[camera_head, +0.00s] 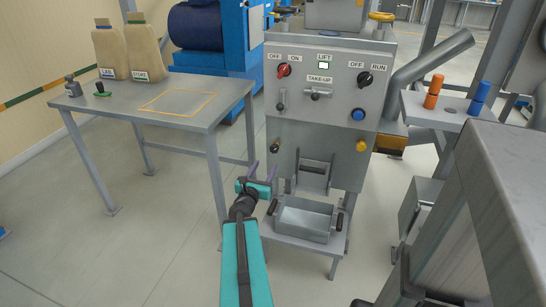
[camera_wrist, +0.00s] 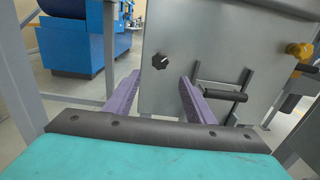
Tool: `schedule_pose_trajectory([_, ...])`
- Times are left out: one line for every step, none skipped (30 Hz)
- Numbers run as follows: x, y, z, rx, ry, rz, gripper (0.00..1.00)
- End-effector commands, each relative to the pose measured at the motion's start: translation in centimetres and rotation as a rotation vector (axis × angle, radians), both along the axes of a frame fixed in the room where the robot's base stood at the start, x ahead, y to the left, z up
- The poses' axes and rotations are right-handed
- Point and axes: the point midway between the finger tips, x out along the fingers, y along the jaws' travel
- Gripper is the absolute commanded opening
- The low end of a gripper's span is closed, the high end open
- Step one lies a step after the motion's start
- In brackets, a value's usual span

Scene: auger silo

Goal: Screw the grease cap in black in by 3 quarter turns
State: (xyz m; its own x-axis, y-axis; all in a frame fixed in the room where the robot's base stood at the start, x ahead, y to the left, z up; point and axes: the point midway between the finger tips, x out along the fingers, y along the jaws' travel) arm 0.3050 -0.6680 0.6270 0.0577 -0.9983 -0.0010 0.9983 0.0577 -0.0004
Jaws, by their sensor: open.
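The black grease cap (camera_wrist: 161,61) is a small round knob with a white mark, on the grey lower panel of the machine. In the head view the cap (camera_head: 275,147) is at the panel's left edge, just above my gripper (camera_head: 265,170). In the wrist view the cap shows between and beyond the purple fingertips of my gripper (camera_wrist: 159,80). The jaws are open and empty, apart from the cap.
Below the panel are a black-handled flap (camera_head: 313,178) and an open metal box (camera_head: 305,220) on a low shelf, close to my gripper's right. A grey table (camera_head: 190,112) stands at left. The upper panel carries red, black and blue controls. Open floor lies at lower left.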

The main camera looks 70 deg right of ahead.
Motion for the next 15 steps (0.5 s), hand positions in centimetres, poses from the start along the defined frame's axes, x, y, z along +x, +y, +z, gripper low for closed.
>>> schedule_pose_trajectory([0.0, -0.2, -0.3, -0.002, -0.002, 0.0, 0.5])
schedule_pose_trajectory([0.0, -0.3, -0.2, -0.002, -0.002, 0.0, 0.5])
schedule_pose_trajectory([0.0, -0.5, -0.3, -0.002, -0.002, -0.001, 0.5])
schedule_pose_trajectory([0.0, -0.6, -0.3, -0.002, -0.001, -0.001, 0.5])
schedule_pose_trajectory([0.0, -0.7, -0.3, -0.002, 0.0, -0.002, 0.5])
schedule_pose_trajectory([0.0, -0.8, -0.3, -0.001, -0.001, -0.002, 0.5])
schedule_pose_trajectory([0.0, -0.9, -0.3, -0.001, -0.002, -0.002, 0.5])
schedule_pose_trajectory([0.0, -1.0, -0.3, -0.001, -0.002, -0.002, 0.5])
schedule_pose_trajectory([0.1, -1.2, -0.3, -0.001, -0.001, -0.002, 0.5])
schedule_pose_trajectory([0.1, -1.3, -0.3, -0.001, -0.001, -0.002, 0.5])
schedule_pose_trajectory([0.1, -1.4, -0.3, -0.001, -0.001, -0.002, 0.5])
schedule_pose_trajectory([0.0, -1.5, -0.3, 0.0, -0.001, -0.003, 0.5])
schedule_pose_trajectory([0.0, -1.6, -0.3, 0.0, -0.002, -0.003, 0.5])
schedule_pose_trajectory([0.0, -1.8, -0.3, -0.001, -0.002, -0.003, 0.5])
schedule_pose_trajectory([0.1, -1.9, -0.3, -0.001, -0.001, -0.003, 0.5])
